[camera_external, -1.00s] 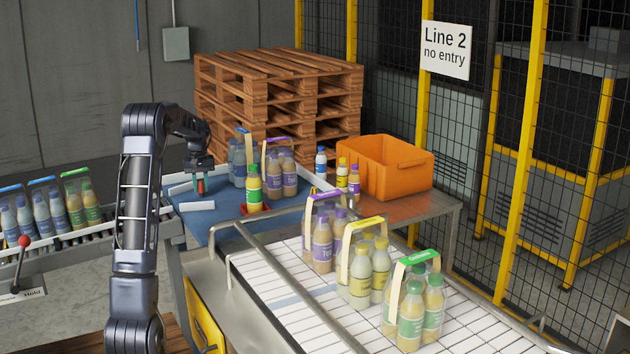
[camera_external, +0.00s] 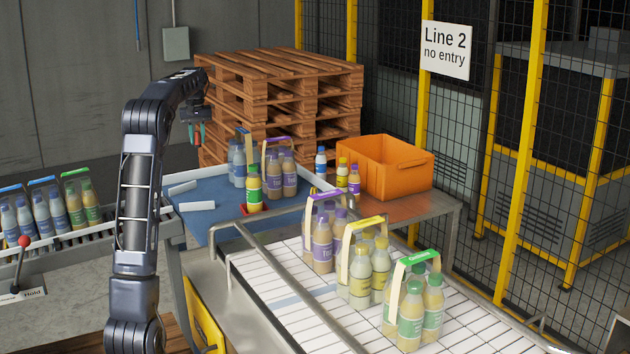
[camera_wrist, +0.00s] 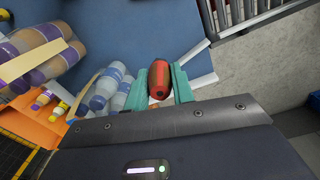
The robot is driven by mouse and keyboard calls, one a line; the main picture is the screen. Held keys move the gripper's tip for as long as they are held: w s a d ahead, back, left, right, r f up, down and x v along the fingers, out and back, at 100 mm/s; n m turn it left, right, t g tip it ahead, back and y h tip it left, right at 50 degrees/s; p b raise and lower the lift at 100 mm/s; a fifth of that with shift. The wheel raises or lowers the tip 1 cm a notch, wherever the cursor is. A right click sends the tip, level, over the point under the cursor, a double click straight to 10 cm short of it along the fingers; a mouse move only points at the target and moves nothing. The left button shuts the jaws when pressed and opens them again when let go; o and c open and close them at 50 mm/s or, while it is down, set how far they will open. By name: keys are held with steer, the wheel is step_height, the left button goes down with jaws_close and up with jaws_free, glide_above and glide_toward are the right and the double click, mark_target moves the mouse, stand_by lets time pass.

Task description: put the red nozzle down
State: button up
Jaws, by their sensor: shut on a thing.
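My gripper (camera_external: 197,133) is raised above the left back part of the blue mat (camera_external: 225,192) in the external view. In the wrist view, its two teal fingers (camera_wrist: 171,86) are shut on the red nozzle (camera_wrist: 159,78), one on each side. The nozzle is a rounded red piece with dark stripes. It is held in the air, clear of the mat.
Bottle packs (camera_external: 283,175) and a single green-labelled bottle (camera_external: 254,189) stand on the mat's right side. Two white strips (camera_external: 196,205) lie at its left. An orange crate (camera_external: 384,167) is at the right, pallets (camera_external: 277,100) behind.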

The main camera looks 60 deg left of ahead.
steer(key=s+d, duration=0.2)
steer(key=d, duration=1.6)
steer(key=shift+n, duration=0.4)
steer(key=f, duration=1.9)
steer(key=shift+a+f, duration=0.2)
steer(key=shift+f, duration=0.05)
steer(key=shift+f, duration=0.15)
steer(key=o, duration=1)
step_height(320, 180, up, 12)
steer(key=shift+d, duration=0.1)
